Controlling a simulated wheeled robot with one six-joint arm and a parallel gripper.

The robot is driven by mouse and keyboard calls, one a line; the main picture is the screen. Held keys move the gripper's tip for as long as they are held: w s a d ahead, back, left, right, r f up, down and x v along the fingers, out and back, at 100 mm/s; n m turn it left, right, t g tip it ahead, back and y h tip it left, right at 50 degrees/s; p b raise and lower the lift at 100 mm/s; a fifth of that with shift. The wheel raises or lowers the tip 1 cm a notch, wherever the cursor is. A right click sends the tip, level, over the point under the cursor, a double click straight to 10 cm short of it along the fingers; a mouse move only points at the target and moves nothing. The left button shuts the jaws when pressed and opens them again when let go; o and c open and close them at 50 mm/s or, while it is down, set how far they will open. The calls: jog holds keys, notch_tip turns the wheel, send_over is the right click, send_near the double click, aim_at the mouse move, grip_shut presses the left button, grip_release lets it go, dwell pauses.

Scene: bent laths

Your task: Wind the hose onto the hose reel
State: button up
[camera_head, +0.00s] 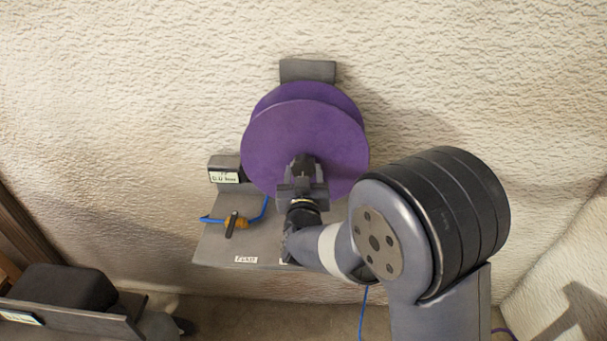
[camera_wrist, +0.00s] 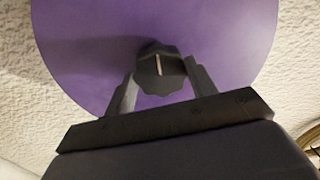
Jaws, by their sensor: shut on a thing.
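The purple hose reel (camera_head: 290,130) is mounted on a grey bracket on the wall, its round front face toward me. In the wrist view its purple face (camera_wrist: 90,50) fills the upper middle. A black lobed knob (camera_wrist: 160,68) with a white line stands out from it. My gripper (camera_head: 303,172) is shut on the knob, one finger on each side. The blue hose (camera_head: 210,220) shows beside an orange fitting with a black lever on the grey shelf. A blue length (camera_head: 363,310) hangs below the shelf near my arm. Any hose on the reel is hidden behind the front disc.
A grey shelf (camera_head: 215,250) with a label juts out below the reel. A dark labelled box (camera_head: 224,168) sits at its back left. Dark furniture (camera_head: 65,290) stands at the lower left. My arm covers the right of the shelf.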

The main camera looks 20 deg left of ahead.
jog(key=shift+c, duration=0.7)
jog(key=shift+f+m+b, duration=0.15)
jog(key=shift+m+b, duration=0.15)
jog(key=shift+b, duration=0.45)
